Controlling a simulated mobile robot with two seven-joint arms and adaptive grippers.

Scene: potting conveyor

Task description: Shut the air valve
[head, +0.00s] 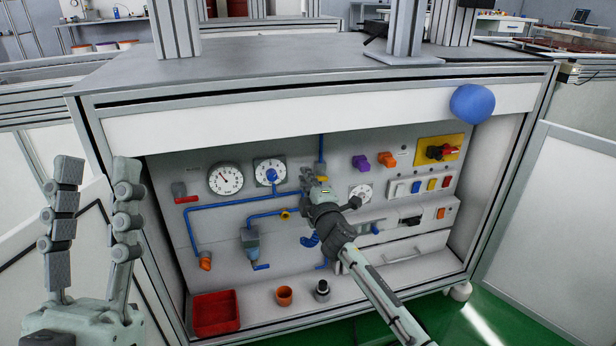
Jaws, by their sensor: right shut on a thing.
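The panel (215,160) in the machine's front carries blue air pipes (235,201), and one pipe (321,152) comes down from the top. My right gripper (310,182) is at the lower end of that pipe, with its fingers shut on what appears to be the air valve's handle. The fingers hide the handle and its angle. A blue curved part (310,240) shows just below the gripper. My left gripper (95,185) is open and empty at the left, fingers pointing up, away from the panel.
Two round gauges (225,179) (270,171), a red-handled fitting (181,193) and a yellow knob (286,214) are left of my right gripper. Switches (416,187) and a yellow plate with a red knob (438,149) are right. A red bin (216,313) stands below.

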